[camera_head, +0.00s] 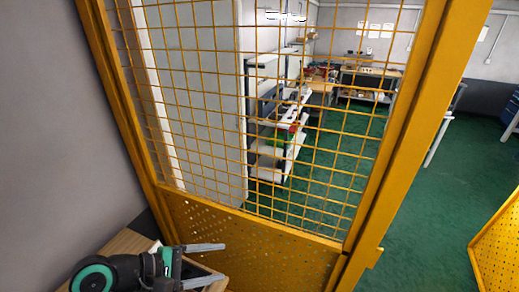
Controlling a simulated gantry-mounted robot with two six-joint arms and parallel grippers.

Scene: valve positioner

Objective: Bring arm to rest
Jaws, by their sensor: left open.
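My left gripper (212,264) shows at the bottom left of the head view, at the end of my black and teal arm. Its two grey fingers point right and stand apart, with nothing between them. It is above a wooden surface (128,241) and in front of the yellow mesh fence panel (262,120). Whether it touches the wood I cannot tell. My right gripper does not show.
The yellow fence frame (399,130) stands close to my left gripper, with a perforated lower panel (262,252). A grey wall (50,110) rises at the left. Beyond the fence are shelves (283,120), a workbench (369,80) and open green floor (420,210).

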